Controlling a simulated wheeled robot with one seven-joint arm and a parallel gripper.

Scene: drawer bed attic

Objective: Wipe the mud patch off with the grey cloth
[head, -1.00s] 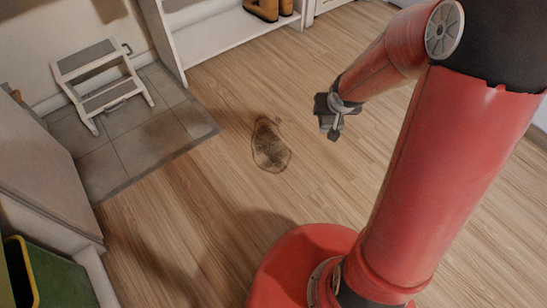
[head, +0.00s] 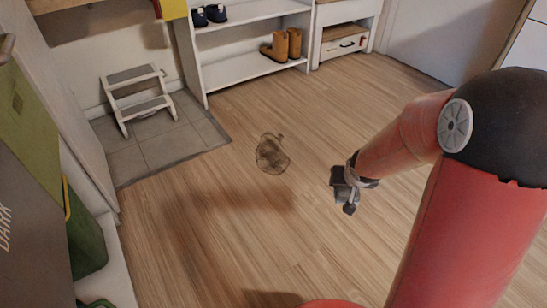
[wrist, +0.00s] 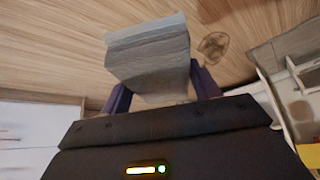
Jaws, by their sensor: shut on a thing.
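The mud patch (head: 272,155) is a brown, roughly oval stain on the wood floor, near the middle of the head view. It also shows in the wrist view (wrist: 213,45), to the right of the cloth. The grey cloth (wrist: 150,62) is a folded block between the fingers of my gripper (wrist: 160,92). My gripper (head: 346,190) is shut on it, to the right of the patch in the head view and apart from it. The cloth looks small and dark there, and its height above the floor is hard to tell.
A white step stool (head: 138,98) stands on grey tiles (head: 180,135) at the left. A white shelf (head: 250,72) with boots (head: 287,44) stands at the back. The wood floor around the patch is clear.

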